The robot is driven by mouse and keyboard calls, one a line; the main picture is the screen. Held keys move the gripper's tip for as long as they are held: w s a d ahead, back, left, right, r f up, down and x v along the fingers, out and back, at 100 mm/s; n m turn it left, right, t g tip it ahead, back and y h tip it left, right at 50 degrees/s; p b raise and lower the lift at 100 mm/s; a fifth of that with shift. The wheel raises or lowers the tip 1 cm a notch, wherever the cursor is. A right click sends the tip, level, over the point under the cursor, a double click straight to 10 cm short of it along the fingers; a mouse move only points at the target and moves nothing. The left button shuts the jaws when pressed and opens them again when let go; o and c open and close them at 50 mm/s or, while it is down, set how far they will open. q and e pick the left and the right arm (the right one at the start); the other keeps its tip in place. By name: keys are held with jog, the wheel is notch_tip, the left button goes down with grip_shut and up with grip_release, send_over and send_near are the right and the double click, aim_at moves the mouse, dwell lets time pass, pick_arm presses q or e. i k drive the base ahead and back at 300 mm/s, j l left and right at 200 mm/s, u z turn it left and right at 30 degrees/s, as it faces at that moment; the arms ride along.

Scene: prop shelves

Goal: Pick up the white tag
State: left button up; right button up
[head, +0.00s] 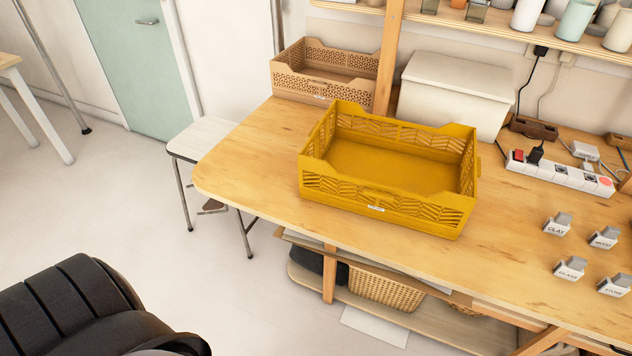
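Several small white tags with grey clip-like tops stand on the right part of the wooden table. The tag reading CLAY (556,229) is at the back left of the group and the one reading WOOD (602,240) at the back right. The tag reading GLASS (569,272) is at the front left, and the one that seems to read STONE (613,289) at the front right. A small white label (376,208) also sits on the front of the yellow crate (385,222). Neither of my grippers is in view.
The wooden table (245,160) is bare at its left end and between crate and tags. Behind are a tan crate (325,92), a white lidded box (450,95) and a power strip (560,174) with plugs. A stool (200,138) stands left; a shelf (560,40) hangs above.

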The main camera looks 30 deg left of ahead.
aim_at(606, 239)
jog(key=u, duration=0.65)
jog(key=z, duration=1.4)
jog(key=i+l+u, duration=0.1)
jog(key=i+l, duration=0.05)
jog(key=l, duration=0.1)
